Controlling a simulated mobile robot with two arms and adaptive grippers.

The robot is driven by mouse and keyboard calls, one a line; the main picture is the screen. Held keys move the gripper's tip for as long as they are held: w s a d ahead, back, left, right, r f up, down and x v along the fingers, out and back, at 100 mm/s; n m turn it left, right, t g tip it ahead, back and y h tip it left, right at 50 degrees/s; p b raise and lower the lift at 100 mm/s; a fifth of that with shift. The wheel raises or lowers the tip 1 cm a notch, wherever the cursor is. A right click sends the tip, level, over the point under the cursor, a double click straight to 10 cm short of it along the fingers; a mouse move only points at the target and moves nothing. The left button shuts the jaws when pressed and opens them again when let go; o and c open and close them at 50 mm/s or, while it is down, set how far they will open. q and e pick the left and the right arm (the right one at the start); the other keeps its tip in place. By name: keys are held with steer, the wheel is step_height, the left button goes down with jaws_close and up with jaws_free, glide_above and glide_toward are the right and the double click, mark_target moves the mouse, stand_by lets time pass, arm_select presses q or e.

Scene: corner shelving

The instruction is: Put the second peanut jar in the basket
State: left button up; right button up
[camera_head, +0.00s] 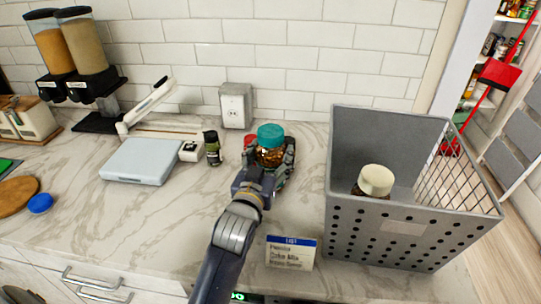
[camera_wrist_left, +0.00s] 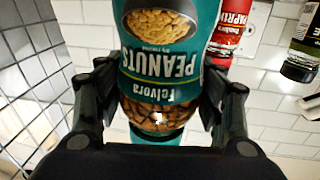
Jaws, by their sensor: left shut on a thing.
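The peanut jar (camera_head: 270,136) has a teal lid and brown contents and stands on the marble counter or just above it; I cannot tell which. My left gripper (camera_head: 268,163) is shut around it, one finger on each side. In the left wrist view the jar's teal PEANUTS label (camera_wrist_left: 158,62) shows upside down between the fingers (camera_wrist_left: 160,105). The grey basket (camera_head: 375,236) stands to the right on the counter. Inside it is a jar with a cream lid (camera_head: 376,179); its lower part is hidden by the front wall. My right gripper is not in view.
A red paprika bottle (camera_wrist_left: 229,30) stands close beside the held jar.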

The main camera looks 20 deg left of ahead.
arm_select(q)
steer(key=o, duration=1.2)
steer(key=shift+f, duration=0.15)
steer(key=o, duration=0.3)
steer(key=shift+w, duration=0.1)
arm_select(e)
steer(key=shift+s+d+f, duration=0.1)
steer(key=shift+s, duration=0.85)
